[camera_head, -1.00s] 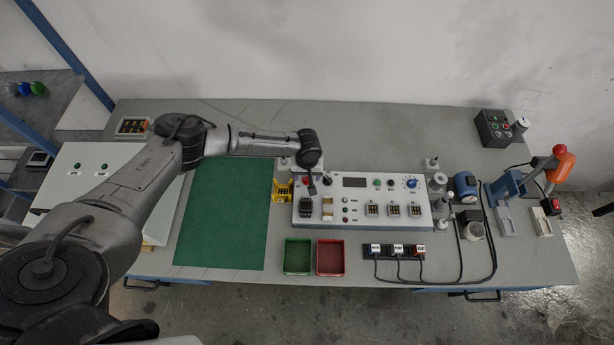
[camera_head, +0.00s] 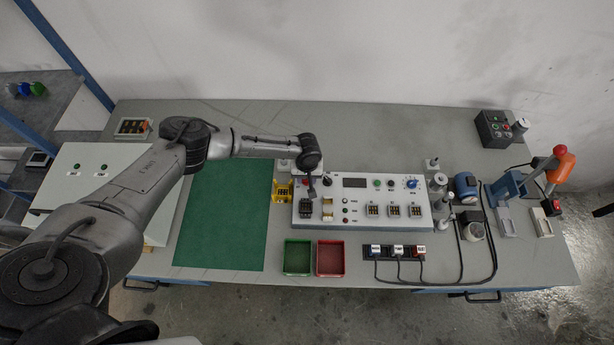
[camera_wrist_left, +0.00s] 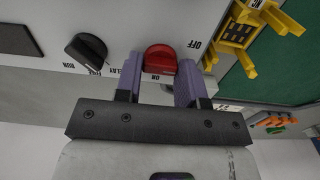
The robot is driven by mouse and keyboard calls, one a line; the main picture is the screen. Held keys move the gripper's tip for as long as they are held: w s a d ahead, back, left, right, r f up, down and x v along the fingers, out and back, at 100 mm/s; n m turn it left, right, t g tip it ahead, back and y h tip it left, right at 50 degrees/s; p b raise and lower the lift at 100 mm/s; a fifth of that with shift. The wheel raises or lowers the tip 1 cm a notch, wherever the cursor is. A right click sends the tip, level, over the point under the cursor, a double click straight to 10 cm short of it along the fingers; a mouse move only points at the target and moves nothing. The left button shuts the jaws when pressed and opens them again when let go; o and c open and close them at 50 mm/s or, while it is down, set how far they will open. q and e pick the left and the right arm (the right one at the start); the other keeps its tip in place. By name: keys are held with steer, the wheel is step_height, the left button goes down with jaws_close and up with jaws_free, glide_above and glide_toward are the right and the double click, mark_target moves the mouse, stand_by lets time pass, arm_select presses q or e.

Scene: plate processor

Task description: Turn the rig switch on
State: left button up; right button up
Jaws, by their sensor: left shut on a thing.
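The rig switch is a red knob (camera_wrist_left: 161,59) on the white panel, with upside-down OFF and ON labels beside it in the left wrist view. My left gripper (camera_wrist_left: 160,66) has its two purple fingers on either side of the red knob and is shut on it. In the head view my left gripper (camera_head: 309,184) reaches down to the back left corner of the white control panel (camera_head: 380,213). There it hides most of the switch. I cannot tell exactly which label the knob points to. My right gripper is not in view.
A black knob (camera_wrist_left: 87,50) sits close beside the switch. A yellow holder (camera_head: 283,190) stands left of the panel, by a green mat (camera_head: 225,215). Green (camera_head: 298,258) and red (camera_head: 331,259) trays lie in front. Cables and a press with an orange handle (camera_head: 562,163) are at right.

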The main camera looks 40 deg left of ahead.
arm_select(q)
steer(key=shift+c, duration=0.9)
steer(key=m+p, duration=0.2)
steer(key=p, duration=0.1)
steer(key=shift+s+r, duration=0.1)
steer(key=shift+r, duration=0.05)
steer(key=shift+m+p, duration=0.6)
steer(key=shift+m, duration=0.3)
steer(key=m, duration=0.4)
steer(key=shift+m, duration=0.3)
steer(key=m, duration=0.3)
steer(key=shift+f+m, duration=0.2)
steer(key=shift+m, duration=0.1)
steer(key=m, duration=0.3)
steer(key=shift+m, duration=1.4)
steer(key=shift+r, duration=0.1)
